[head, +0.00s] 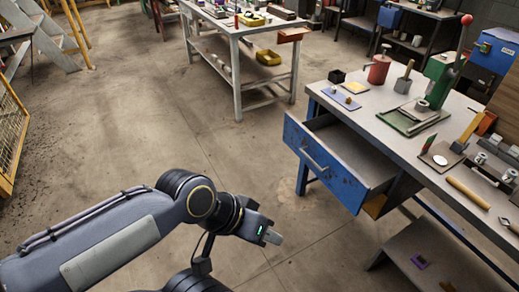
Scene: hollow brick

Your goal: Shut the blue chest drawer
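The blue chest drawer (338,178) is pulled well out of the left end of the blue-framed workbench (441,160). Its worn blue front has a long pale handle (314,159) and faces left, towards the open floor. The part of the drawer's inside that shows looks empty. My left gripper (271,237) is in front of the drawer, lower and left of it in the picture, and apart from it. It is seen from the side, so the gap between its fingers cannot be made out. My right gripper is not in view.
The bench top holds a green press (438,78), a red can (379,69), a hammer (467,130) and other small tools. A pale table (237,80) stands farther back. A yellow mesh cage (10,135) is at the left edge. The concrete floor between is clear.

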